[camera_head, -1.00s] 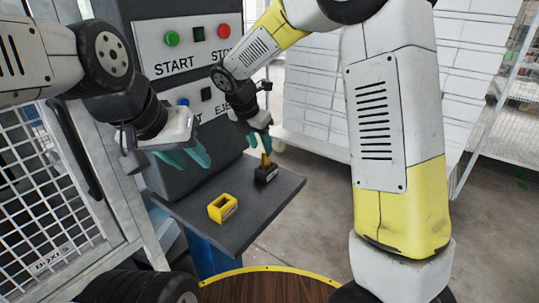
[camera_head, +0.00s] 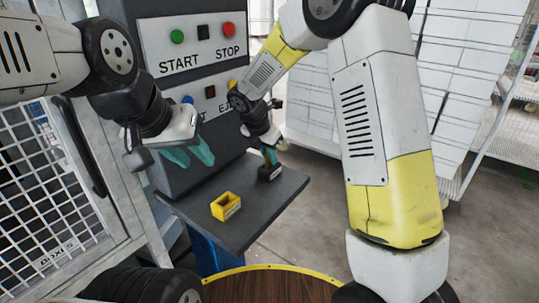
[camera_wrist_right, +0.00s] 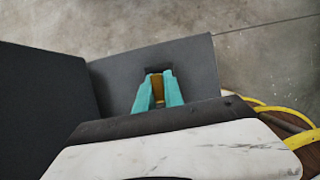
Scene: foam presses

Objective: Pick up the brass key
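The brass key (camera_wrist_right: 157,88) stands in a small black holder (camera_head: 269,174) on the dark shelf (camera_head: 240,231). In the right wrist view the key fills the space between the two teal fingers of my right gripper (camera_wrist_right: 158,88), with the black holder (camera_wrist_right: 158,69) just beyond the tips. I cannot tell whether the fingers press on it. In the head view my right gripper (camera_head: 270,156) is down at the holder and hides the key. My left gripper (camera_head: 190,157) is open and empty, in front of the machine, away from the key.
A yellow open holder (camera_head: 226,206) sits on the shelf, left of the black one. The dark machine panel (camera_head: 195,48) with START, STOP and other buttons rises behind the shelf. A wire mesh cage (camera_head: 45,190) stands at left.

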